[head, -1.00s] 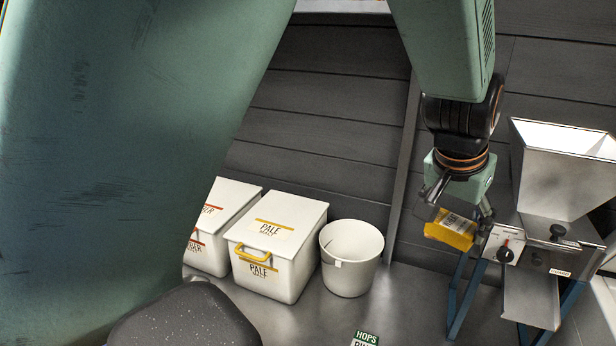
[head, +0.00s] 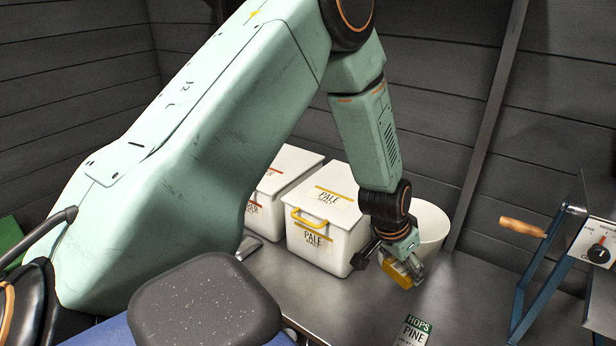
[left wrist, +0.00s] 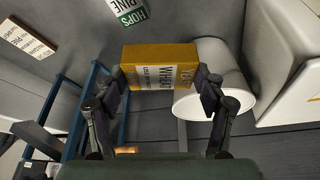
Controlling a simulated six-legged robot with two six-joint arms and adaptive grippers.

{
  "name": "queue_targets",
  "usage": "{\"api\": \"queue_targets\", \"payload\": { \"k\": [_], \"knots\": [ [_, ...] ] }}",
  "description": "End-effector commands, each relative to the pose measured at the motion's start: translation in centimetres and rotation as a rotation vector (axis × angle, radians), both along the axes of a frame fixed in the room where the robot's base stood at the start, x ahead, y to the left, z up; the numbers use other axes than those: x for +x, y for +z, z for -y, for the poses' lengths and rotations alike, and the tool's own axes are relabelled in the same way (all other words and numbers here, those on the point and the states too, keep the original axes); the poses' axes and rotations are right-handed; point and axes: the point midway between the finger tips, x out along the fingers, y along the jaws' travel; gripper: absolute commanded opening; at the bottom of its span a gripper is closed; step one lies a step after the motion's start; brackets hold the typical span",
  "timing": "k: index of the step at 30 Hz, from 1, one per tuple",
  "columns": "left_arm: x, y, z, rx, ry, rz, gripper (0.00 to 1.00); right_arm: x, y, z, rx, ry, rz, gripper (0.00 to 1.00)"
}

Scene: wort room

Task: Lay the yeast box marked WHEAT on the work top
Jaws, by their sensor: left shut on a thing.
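The yeast box marked WHEAT (left wrist: 160,67) is a small yellow box with a white label. It is gripped between the two fingers of my left gripper (left wrist: 163,92) in the left wrist view. In the head view the yellow box (head: 396,273) and my left gripper (head: 402,258) are in front of the white bucket, over the grey work top (head: 350,300). Whether the box touches the top cannot be told. My right gripper is not in view.
White PALE malt bin (head: 322,215) and another bin (head: 282,180) stand behind. A white bucket (head: 432,232) is just behind my gripper. A HOPS PINE packet (head: 413,332) lies in front. The mill's blue stand (head: 540,275) is at right.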

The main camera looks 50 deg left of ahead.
Motion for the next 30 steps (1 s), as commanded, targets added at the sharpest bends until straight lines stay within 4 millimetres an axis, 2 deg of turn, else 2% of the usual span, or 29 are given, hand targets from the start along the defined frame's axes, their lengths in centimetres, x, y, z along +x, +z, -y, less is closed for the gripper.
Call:
{"api": "queue_targets", "payload": {
  "k": [1, 3, 6, 9, 14, 17, 24, 30],
  "knots": [
    [-0.7, -2.6, -0.9, -0.001, 0.001, -0.005, 0.43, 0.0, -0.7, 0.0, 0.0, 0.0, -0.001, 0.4],
    [-1.3, -4.8, -1.8, 0.006, -0.005, -0.002, 0.43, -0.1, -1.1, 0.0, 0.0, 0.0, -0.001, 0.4],
    [-2.1, -6.9, -2.9, 0.015, -0.01, 0.0, 0.43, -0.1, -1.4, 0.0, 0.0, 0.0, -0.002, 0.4],
    [-2.4, -7.9, -3.4, 0.021, -0.014, 0.004, 0.43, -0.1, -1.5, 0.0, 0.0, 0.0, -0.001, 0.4],
    [-2.6, -8.3, -3.7, 0.023, -0.015, 0.004, 0.43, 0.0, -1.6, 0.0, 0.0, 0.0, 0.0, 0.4],
    [-2.7, -9.2, -3.7, 0.023, -0.014, 0.003, 0.43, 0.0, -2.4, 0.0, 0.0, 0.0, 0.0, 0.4],
    [-2.7, -13.0, -3.7, 0.023, -0.012, 0.004, 0.43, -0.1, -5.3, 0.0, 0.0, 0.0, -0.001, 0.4],
    [-2.7, -14.4, -3.7, 0.023, -0.012, 0.005, 0.43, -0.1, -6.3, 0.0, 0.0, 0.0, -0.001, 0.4]
  ]
}}
